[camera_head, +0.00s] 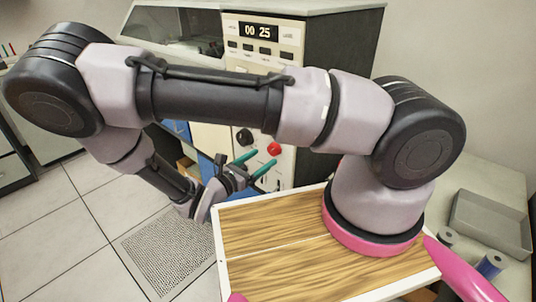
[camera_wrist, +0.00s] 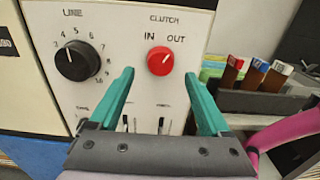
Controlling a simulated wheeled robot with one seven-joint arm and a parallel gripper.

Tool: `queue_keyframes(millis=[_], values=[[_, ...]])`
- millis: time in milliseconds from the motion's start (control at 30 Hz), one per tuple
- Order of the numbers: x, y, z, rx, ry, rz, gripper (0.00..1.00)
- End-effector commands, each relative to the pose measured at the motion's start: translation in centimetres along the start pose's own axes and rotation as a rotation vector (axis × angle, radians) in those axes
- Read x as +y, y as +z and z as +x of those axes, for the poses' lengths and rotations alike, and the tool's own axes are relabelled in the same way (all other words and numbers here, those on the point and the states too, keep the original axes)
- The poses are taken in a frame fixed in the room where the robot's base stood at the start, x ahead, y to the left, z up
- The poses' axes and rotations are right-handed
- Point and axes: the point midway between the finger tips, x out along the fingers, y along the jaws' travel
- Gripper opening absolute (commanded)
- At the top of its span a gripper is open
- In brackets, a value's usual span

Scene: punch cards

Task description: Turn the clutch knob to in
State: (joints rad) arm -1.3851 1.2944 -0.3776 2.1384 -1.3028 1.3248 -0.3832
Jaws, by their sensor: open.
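The red clutch knob (camera_head: 274,149) is on the pale front panel of the machine. In the wrist view the clutch knob (camera_wrist: 160,61) sits below the labels IN, at left, and OUT, at right. Its pale mark appears to point up and right, toward OUT. My gripper (camera_wrist: 157,75) is open and empty, with its teal fingers pointing at the panel. The fingertips lie slightly below the knob in the picture, one to each side, and appear apart from it. My gripper (camera_head: 267,156) also shows just below the knob in the head view.
A black numbered LINE knob (camera_wrist: 77,60) is left of the clutch knob. Small slotted levers (camera_wrist: 161,125) sit below, partly hidden by my gripper. A dark rack of cards (camera_wrist: 255,100) stands to the right. A wooden-topped surface (camera_head: 265,235) is in front of the machine.

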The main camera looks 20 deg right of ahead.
Motion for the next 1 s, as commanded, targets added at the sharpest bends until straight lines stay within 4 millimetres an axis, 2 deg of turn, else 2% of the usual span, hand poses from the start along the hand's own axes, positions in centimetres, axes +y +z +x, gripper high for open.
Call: queue_keyframes(millis=[100,233,600,667,800,833,1000], values=[[-0.1,0.0,2.0,-0.001,-0.002,-0.002,0.81],[-0.1,0.0,3.3,0.0,-0.002,-0.001,0.81],[0.0,0.0,3.9,0.002,0.0,0.001,0.81],[0.0,0.0,3.9,0.002,0.0,0.001,0.62],[0.0,0.0,3.9,0.002,0.0,0.001,0.09],[0.0,0.0,3.9,0.002,0.0,0.001,0.0],[0.0,0.0,3.9,0.002,0.0,-0.005,0.0]])
